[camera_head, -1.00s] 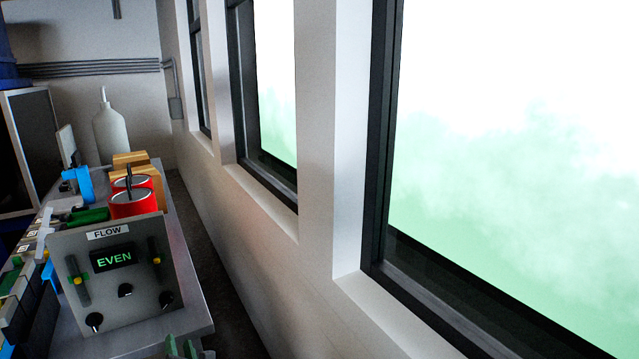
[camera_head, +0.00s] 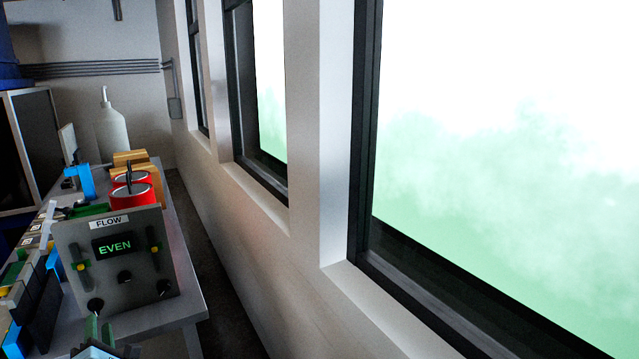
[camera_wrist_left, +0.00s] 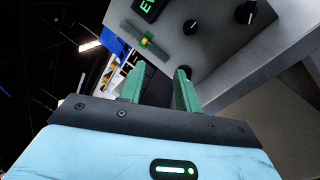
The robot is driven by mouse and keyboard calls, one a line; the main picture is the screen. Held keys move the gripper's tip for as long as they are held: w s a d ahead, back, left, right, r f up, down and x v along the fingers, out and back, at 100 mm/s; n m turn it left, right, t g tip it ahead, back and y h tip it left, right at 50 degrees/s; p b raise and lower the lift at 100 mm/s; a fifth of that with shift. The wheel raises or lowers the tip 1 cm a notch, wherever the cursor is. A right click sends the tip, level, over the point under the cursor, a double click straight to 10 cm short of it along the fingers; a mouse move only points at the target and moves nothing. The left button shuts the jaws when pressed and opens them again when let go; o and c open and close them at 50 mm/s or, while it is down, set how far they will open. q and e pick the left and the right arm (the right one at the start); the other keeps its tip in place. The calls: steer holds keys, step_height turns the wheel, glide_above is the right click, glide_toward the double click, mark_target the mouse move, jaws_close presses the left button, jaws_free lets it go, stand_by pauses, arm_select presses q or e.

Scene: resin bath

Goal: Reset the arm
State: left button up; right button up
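My left gripper (camera_head: 99,324) shows at the bottom left of the head view, in front of the lower edge of the grey FLOW panel (camera_head: 140,270). In the left wrist view its two green fingers (camera_wrist_left: 159,75) stand apart with nothing between them. The panel (camera_wrist_left: 215,40) is just beyond the fingertips there; I cannot tell whether they touch it. Its display (camera_head: 114,246) reads EVEN, with sliders at both sides and black knobs below. My right gripper is in neither view.
The workbench (camera_head: 185,285) holds red cans (camera_head: 133,197), orange blocks (camera_head: 150,173), a white bottle (camera_head: 111,133) and several coloured parts at the left. A wall with large windows (camera_head: 480,180) runs along the right. A dark gap of floor (camera_head: 215,270) lies between bench and wall.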

arm_select(q)
steer(key=s+a+r+m+t, duration=0.25)
steer(key=a+r+m, duration=0.25)
steer(key=a+r, duration=0.7)
steer(key=s+d+f+m+g+h, duration=0.1)
steer(key=s+d+f+m+h, duration=0.4)
steer(key=d+f+m, duration=0.4)
steer(key=s+d+f+m+g+h, duration=0.25)
steer(key=d+f+m+h, duration=0.55)
steer(key=f, duration=0.4)
steer(key=s+d+f+m+g, duration=0.3)
steer(key=s+d+f+m, duration=0.15)
steer(key=s, duration=0.45)
steer(key=s+d+f+m+g, duration=0.25)
steer(key=s+f+m, duration=0.25)
steer(key=s, duration=0.3)
steer(key=s+d+f+m+g, duration=0.2)
steer(key=s+d+f+m, duration=0.25)
steer(key=s, duration=0.45)
steer(key=d+f+n, duration=0.1)
steer(key=d+n, duration=0.3)
steer(key=d, duration=0.7)
steer(key=shift+s+t, duration=0.35)
steer(key=shift+o, duration=0.4)
steer(key=shift+f, duration=0.1)
